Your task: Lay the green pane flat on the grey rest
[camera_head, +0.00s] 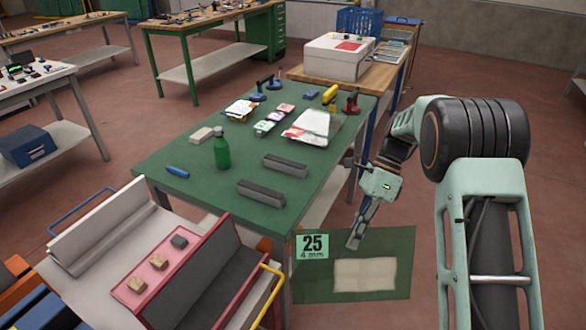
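The green pane (330,270) is a dark, see-through green sheet at the lower middle, beside the near right corner of the green-topped table. It has a "25 4 mm" label at its upper left, and a pale rectangle shows on or through it. My gripper (354,242) points down with its fingers over the pane's upper edge and appears shut on it; the far finger is hidden. The pane appears off the table, roughly upright, with no other support visible. Two parallel grey bars, which look like the grey rest (261,194), lie on the table, left of and above my gripper, with nothing on them.
The green table (225,187) also bears a green bottle (221,148), a blue marker (177,171), a pale block (200,134), packets (312,127) and suction cups. A grey and red rack (190,285) stands at the lower left.

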